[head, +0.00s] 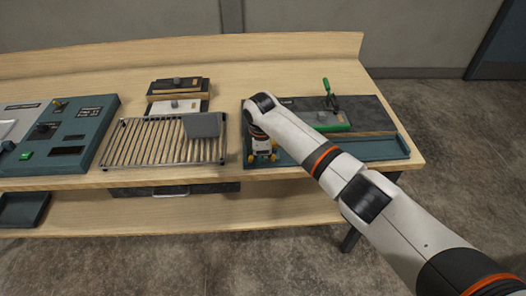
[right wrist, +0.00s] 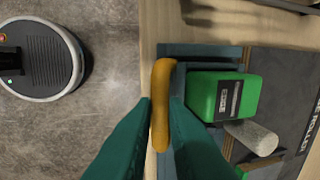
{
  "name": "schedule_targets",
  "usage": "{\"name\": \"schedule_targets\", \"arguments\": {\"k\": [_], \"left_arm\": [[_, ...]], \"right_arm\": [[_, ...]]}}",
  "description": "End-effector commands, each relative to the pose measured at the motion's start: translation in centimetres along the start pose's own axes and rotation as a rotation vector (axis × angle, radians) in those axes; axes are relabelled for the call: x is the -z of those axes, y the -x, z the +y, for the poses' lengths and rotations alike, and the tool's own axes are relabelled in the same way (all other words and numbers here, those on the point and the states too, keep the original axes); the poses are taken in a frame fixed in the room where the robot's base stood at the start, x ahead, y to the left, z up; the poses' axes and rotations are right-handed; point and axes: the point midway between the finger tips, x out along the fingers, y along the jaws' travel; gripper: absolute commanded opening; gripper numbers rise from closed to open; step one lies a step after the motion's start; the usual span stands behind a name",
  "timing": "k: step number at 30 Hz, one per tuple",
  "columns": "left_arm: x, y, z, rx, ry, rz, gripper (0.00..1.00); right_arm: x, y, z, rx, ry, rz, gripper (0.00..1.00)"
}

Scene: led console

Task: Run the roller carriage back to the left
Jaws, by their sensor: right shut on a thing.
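The roller carriage shows in the right wrist view as a green block (right wrist: 205,97) with a dark label, a pale roller (right wrist: 252,137) beside it and a yellow handle (right wrist: 161,80) at its front. My right gripper (right wrist: 160,112) is shut on the yellow handle. In the head view the gripper (head: 262,146) is at the left end of the teal roller station (head: 390,151), and my forearm covers part of it. The carriage is small there and partly hidden by the gripper. My left gripper is not in view.
To the left are a slatted metal rack (head: 150,142) with a grey plate (head: 202,125) and a teal control console (head: 65,135). Bare wooden bench (head: 232,70) lies behind. The front edge is close.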

Motion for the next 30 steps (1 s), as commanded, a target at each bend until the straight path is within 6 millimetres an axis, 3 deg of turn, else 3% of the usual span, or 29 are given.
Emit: {"name": "schedule_targets", "arguments": {"k": [9, 10, 13, 23, 30], "left_arm": [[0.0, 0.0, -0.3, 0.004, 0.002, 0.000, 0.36], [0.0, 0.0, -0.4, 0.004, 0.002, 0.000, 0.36], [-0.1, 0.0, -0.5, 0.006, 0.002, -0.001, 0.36], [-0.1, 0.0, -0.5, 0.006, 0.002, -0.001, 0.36], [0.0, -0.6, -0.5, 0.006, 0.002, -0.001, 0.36]], "right_arm": [[-0.5, 0.1, 0.1, -0.001, 0.002, -0.011, 0.00], [-0.5, 0.1, 0.1, 0.000, 0.002, -0.012, 0.17], [-0.4, 0.1, 0.1, 0.000, 0.002, -0.010, 0.34], [-0.2, 0.2, 0.0, 0.000, 0.001, -0.007, 0.34], [-0.3, 3.7, -0.1, 0.005, 0.002, -0.009, 0.34]]}}
